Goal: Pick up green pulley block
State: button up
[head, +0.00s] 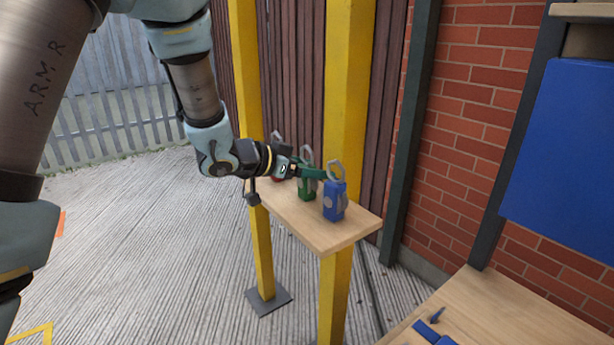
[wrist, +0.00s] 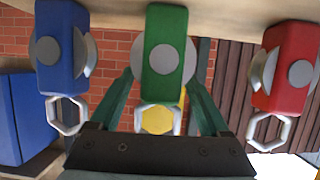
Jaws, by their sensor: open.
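The green pulley block (head: 306,187) stands on a small wooden shelf (head: 318,230) between a blue and a red pulley block. In the wrist view the green pulley block (wrist: 166,55) is centred, with its grey wheel and metal ring showing. My gripper (head: 318,174) is at the green block in the head view and partly hides it. In the wrist view my gripper's two green fingers (wrist: 163,85) are spread, one on each side of the green block's lower part in the picture. I cannot tell whether they touch it.
The blue pulley block (head: 335,200) stands close on the right, the red pulley block (wrist: 288,68) on the other side. Yellow posts (head: 347,90) rise beside the shelf. A wooden bench (head: 500,310) with blue items is at lower right, by a brick wall.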

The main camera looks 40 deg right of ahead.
jog(key=shift+d+f, duration=0.2)
jog(key=shift+d, duration=0.25)
jog(key=shift+f, duration=0.1)
grip_shut()
dwell(0.5)
